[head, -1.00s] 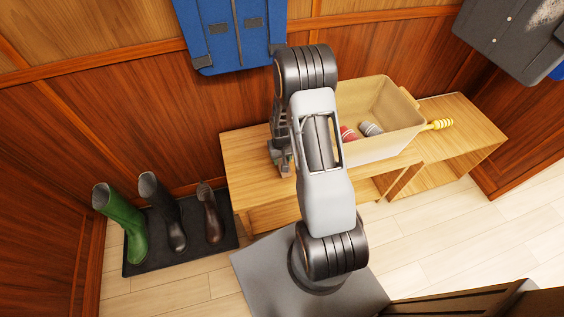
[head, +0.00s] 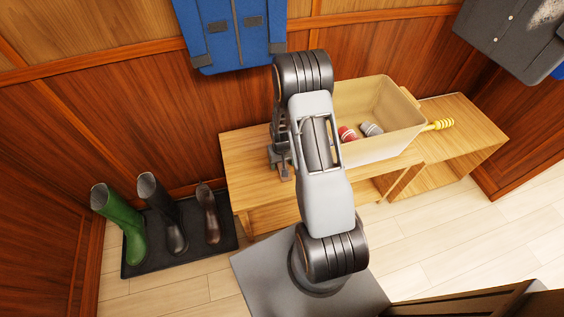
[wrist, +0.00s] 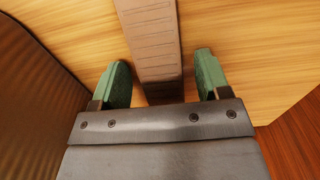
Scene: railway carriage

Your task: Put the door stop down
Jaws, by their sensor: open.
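The door stop (wrist: 152,40) is a long grey-brown piece with a ridged top. In the wrist view it lies between my fingers, seemingly on the pale wooden bench top (wrist: 230,25). My gripper (wrist: 162,62) is open, with one green-padded finger on each side of it. A gap shows on both sides, wider on the left finger's far side than I can judge exactly. In the head view my gripper (head: 281,160) is low over the left part of the bench (head: 245,150), partly behind my arm. I cannot make out the door stop there.
A beige bin (head: 385,145) with a red and a grey rolled item stands on the bench, right of my arm. A yellow handled thing (head: 438,125) lies beside it. Boots stand on a black tray (head: 133,262) at left. A blue coat (head: 235,35) hangs above.

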